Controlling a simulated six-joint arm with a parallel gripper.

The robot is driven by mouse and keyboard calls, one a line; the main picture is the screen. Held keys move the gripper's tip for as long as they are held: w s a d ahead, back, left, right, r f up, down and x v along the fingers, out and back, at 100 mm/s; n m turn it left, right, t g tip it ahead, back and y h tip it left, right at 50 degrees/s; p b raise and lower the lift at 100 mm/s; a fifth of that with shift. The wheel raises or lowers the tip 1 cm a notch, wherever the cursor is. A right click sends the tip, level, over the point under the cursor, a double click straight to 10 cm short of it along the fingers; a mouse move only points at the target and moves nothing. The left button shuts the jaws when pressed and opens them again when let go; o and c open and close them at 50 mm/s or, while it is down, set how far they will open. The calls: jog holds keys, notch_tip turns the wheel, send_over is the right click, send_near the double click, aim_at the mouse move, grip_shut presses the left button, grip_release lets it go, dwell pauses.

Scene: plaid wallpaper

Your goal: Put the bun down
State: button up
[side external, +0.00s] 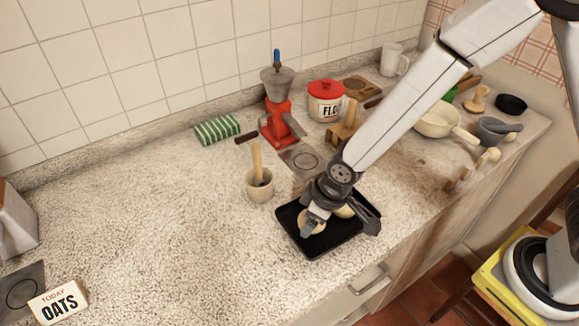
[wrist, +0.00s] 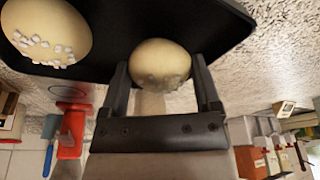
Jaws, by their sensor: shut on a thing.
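A pale round bun (wrist: 162,60) with white flecks sits between the two dark fingers of my gripper (wrist: 160,72) in the wrist view, and the gripper is shut on it. In the side view my gripper (side external: 311,230) is low over the black tray (side external: 291,213), with the held bun (side external: 312,220) partly hidden by it. A second bun with white lumps (wrist: 45,32) lies on the tray beside the held one; it also shows partly in the side view (side external: 345,212). I cannot tell whether the held bun touches the tray.
A beige mortar with a pestle (side external: 260,187) stands left of the tray. Behind are a red grinder (side external: 277,118), a flour canister (side external: 326,103) and a striped cloth (side external: 217,129). A cream pan (side external: 436,121) is to the right. The counter's left middle is clear.

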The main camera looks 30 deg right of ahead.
jog(key=shift+f, duration=0.55)
jog(key=shift+f, duration=0.15)
jog(key=o, duration=1.1)
jog(key=shift+c, duration=0.2)
jog(key=v, duration=1.2)
